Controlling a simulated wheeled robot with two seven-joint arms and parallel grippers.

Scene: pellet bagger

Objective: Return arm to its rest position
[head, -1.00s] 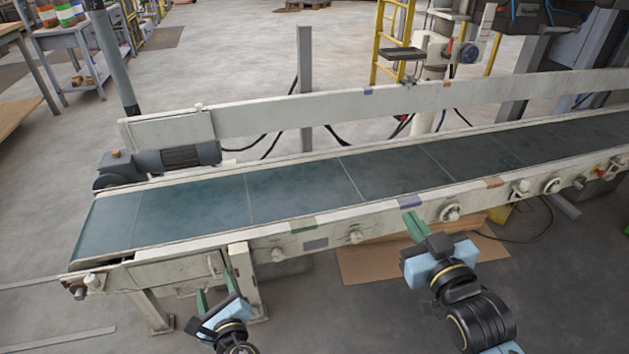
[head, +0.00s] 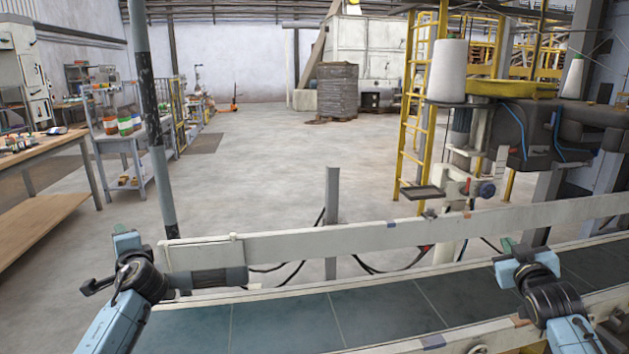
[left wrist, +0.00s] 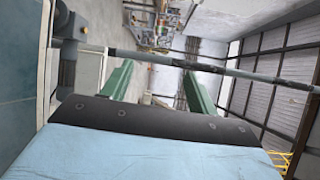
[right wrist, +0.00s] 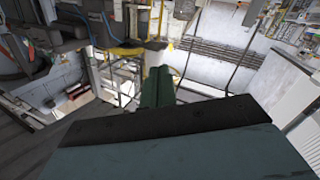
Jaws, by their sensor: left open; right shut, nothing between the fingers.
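My right gripper (head: 508,246) shows in the head view at the right, in front of the conveyor's far rail, with its green fingers close together. In the right wrist view its fingers (right wrist: 158,87) meet with nothing between them. My left gripper (head: 119,230) is at the left of the head view, near the conveyor's left end, its fingers partly hidden by its own body. In the left wrist view its two green fingers (left wrist: 158,90) stand wide apart with nothing between them.
The conveyor belt (head: 280,322) runs across the front, with a pale rail (head: 340,238) along its far side. A grey post (head: 332,215) stands behind it. A dark pole (head: 155,130) rises near my left arm. A machine with a white cone (head: 447,70) is at right. Open floor lies beyond.

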